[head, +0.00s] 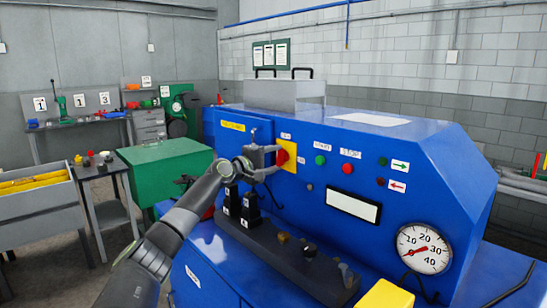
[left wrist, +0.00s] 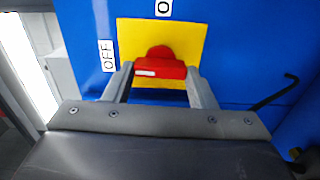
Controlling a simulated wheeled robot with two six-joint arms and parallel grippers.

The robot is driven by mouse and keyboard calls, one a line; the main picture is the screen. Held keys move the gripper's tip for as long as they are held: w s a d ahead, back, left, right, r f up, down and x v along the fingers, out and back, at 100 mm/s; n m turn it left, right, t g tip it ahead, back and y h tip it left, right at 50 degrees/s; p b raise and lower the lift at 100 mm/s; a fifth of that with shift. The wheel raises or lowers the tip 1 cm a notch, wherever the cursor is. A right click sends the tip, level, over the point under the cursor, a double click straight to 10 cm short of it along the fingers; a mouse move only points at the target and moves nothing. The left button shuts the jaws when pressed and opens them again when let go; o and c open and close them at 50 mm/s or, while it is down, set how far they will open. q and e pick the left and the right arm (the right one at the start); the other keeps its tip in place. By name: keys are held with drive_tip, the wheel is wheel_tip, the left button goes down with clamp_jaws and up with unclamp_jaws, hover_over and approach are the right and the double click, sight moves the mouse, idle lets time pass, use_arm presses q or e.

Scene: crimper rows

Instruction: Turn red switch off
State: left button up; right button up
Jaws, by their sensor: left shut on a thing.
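The red switch (head: 282,157) is a red knob on a yellow plate (head: 289,149) on the front of a blue machine. My left gripper (head: 277,163) is at the knob. In the left wrist view the red switch (left wrist: 160,68) sits between the two fingers of my left gripper (left wrist: 161,80), which is shut on it. The knob's bar lies level across that picture, with a white mark on its left part. An OFF label (left wrist: 107,55) is left of the yellow plate there, and an O label (left wrist: 163,8) is above it. My right gripper is not in view.
The blue machine (head: 430,150) also carries a green button (head: 320,160), a red button (head: 348,168), a display (head: 353,205) and a round gauge (head: 424,248). A dark ledge (head: 275,245) with small tools lies below the switch. A green cabinet (head: 165,165) stands left.

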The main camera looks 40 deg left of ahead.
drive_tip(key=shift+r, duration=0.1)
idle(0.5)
use_arm(q)
drive_tip(key=o, duration=1)
drive_tip(key=shift+a, duration=0.1)
